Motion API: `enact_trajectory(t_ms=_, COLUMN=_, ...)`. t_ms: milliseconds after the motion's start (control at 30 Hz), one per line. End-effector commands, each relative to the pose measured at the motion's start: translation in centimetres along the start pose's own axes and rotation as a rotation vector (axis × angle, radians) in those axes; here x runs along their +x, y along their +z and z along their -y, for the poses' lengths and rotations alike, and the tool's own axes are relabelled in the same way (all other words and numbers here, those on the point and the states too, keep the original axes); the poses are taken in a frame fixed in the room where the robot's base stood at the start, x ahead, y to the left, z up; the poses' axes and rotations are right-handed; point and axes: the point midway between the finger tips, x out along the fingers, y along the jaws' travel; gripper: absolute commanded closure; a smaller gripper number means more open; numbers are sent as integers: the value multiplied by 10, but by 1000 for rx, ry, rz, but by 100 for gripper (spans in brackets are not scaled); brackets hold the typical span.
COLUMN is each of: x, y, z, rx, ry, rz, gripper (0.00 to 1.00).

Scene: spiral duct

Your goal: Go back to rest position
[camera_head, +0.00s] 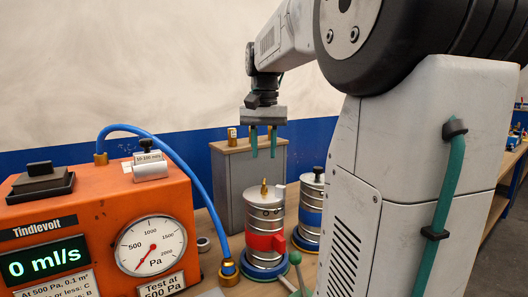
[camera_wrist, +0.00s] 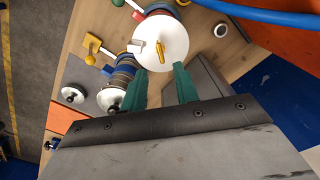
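My gripper (camera_head: 263,152) hangs with its two green fingers pointing down, parted and empty. In the head view it is in front of the grey cabinet and above the red-banded metal canister (camera_head: 265,225). A clear gap separates the fingertips from the brass nozzle on the canister's top. The wrist view shows the gripper (camera_wrist: 160,78) with nothing between its fingers, and the canister's white top (camera_wrist: 160,45) just beyond the tips. My upper arm fills the right of the head view.
The orange Tindlevolt tester (camera_head: 95,215) reads 0 ml/s at left. A blue hose (camera_head: 188,172) arches from it to a brass fitting beside the canister. A blue-banded canister (camera_head: 312,200) stands behind, right.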

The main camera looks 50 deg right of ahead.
Motion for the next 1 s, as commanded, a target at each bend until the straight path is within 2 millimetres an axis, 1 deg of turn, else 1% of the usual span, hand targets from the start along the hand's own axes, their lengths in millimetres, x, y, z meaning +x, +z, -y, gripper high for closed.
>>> enact_trajectory(t_ms=433, x=0, y=-2, z=0, rx=-20, ry=-2, rz=-8, gripper=70)
enact_trajectory(t_ms=467, x=5, y=-2, z=1, rx=-36, ry=-2, rz=-8, gripper=70)
enact_trajectory(t_ms=500, x=15, y=0, z=0, rx=-54, ry=0, rz=0, gripper=70)
enact_trajectory(t_ms=567, x=30, y=11, z=-2, rx=-89, ry=3, rz=9, gripper=70)
enact_trajectory(t_ms=667, x=54, y=51, z=8, rx=-207, ry=3, rz=9, gripper=70)
enact_trajectory(t_ms=700, x=64, y=71, z=12, rx=-264, ry=3, rz=6, gripper=70)
enact_trajectory(t_ms=767, x=79, y=102, z=19, rx=-351, ry=1, rz=-1, gripper=70)
enact_trajectory(t_ms=800, x=89, y=123, z=22, rx=-409, ry=0, rz=-6, gripper=70)
enact_trajectory(t_ms=867, x=104, y=155, z=25, rx=-501, ry=-3, rz=-16, gripper=70)
enact_trajectory(t_ms=900, x=115, y=177, z=26, rx=-564, ry=-6, rz=-24, gripper=70)
enact_trajectory(t_ms=1000, x=140, y=225, z=24, rx=-708, ry=-14, rz=-46, gripper=70)
